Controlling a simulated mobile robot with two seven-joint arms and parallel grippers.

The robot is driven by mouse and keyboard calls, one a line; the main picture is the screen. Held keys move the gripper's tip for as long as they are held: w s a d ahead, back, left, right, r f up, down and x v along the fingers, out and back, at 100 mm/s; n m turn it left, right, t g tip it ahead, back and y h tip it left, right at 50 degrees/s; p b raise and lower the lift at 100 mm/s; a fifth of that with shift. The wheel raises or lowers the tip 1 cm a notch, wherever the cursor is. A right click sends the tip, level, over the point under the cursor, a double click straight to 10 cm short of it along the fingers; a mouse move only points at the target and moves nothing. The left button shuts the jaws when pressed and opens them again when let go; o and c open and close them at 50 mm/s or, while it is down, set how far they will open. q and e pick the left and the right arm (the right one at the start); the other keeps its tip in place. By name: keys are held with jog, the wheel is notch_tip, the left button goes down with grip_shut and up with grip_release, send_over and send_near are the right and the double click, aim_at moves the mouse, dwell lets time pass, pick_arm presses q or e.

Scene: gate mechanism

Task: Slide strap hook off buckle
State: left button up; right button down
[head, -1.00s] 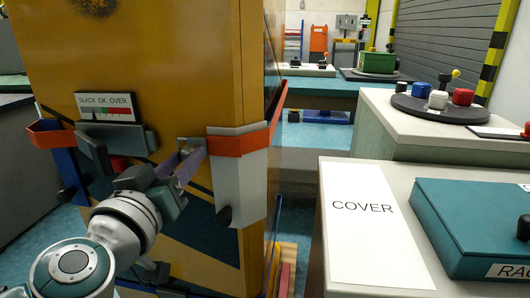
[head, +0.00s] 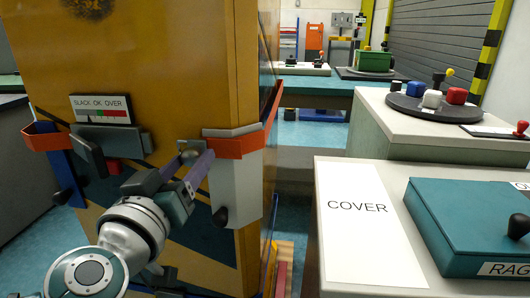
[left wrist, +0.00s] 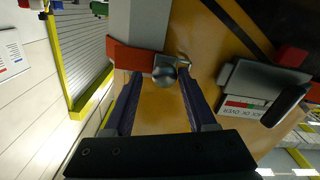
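An orange strap end (head: 237,143) wraps the corner of the yellow-brown block, over a pale grey plate (head: 238,188). The dark grey buckle lever (head: 90,156) is further left, under the SLACK OK OVER gauge (head: 101,109). My left gripper (left wrist: 160,82) has its purple fingers apart, one on each side of the knob, with visible gaps. I cannot tell how the hook seats. My right gripper is out of view.
Another orange strap piece (head: 46,138) wraps the block's left edge. A white counter with a COVER sheet (head: 360,222) and a teal box (head: 475,225) stands at the right. Behind it is a round dark tray (head: 435,112) with coloured knobs. Blue floor shows between.

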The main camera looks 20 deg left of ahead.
pick_arm(q)
jog(key=shift+o, duration=0.7)
jog(key=v, duration=1)
jog(key=shift+p, duration=0.3)
jog(key=shift+w, duration=0.1)
